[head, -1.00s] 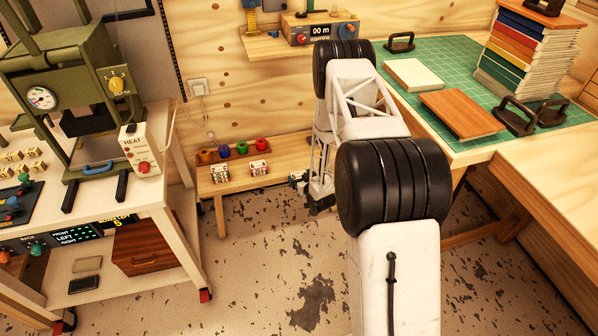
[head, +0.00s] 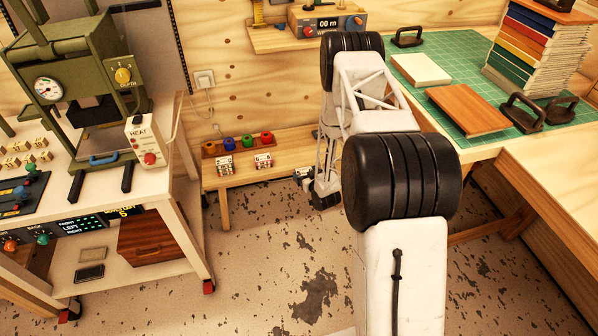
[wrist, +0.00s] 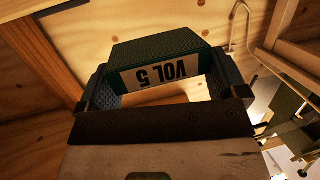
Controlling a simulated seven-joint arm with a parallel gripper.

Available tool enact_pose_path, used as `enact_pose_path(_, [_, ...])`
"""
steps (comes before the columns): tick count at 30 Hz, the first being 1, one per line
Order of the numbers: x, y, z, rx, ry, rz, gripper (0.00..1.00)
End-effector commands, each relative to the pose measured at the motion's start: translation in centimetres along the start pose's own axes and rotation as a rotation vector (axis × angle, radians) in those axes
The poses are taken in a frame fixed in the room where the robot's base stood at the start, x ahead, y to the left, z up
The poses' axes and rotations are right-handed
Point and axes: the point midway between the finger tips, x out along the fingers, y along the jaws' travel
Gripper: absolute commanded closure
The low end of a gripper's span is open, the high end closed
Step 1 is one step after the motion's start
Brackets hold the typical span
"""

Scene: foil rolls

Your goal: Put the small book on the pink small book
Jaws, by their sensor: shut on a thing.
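My gripper (wrist: 163,88) is shut on a dark green small book (wrist: 150,50) in the wrist view. The book sits between the two dark fingers, with a pale label reading "VOL 5" facing the camera, upside down. In the head view my gripper (head: 322,195) is low, at the right end of the low wooden bench, partly behind my arm; the held book cannot be made out there. I cannot pick out a pink small book in either view. A stack of coloured books (head: 535,50) stands on the green mat at the back right.
The low bench (head: 240,180) holds coloured spools and two small blocks. The green cutting mat (head: 440,52) carries a pale book (head: 420,69), a brown board (head: 468,109) and black-handled tools. A green press (head: 75,70) stands on the left cart. Open floor lies between.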

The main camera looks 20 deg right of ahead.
Motion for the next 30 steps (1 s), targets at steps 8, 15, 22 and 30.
enact_pose_path(8, [0.5, -2.1, -1.1, -0.002, 0.001, -0.003, 0.33])
enact_pose_path(15, [1.1, -6.3, -3.1, -0.003, 0.002, -0.006, 0.33])
enact_pose_path(22, [1.4, -10.2, -4.7, -0.001, 0.001, -0.007, 0.33])
enact_pose_path(30, [1.5, -12.1, -5.5, 0.001, 0.0, -0.006, 0.33])
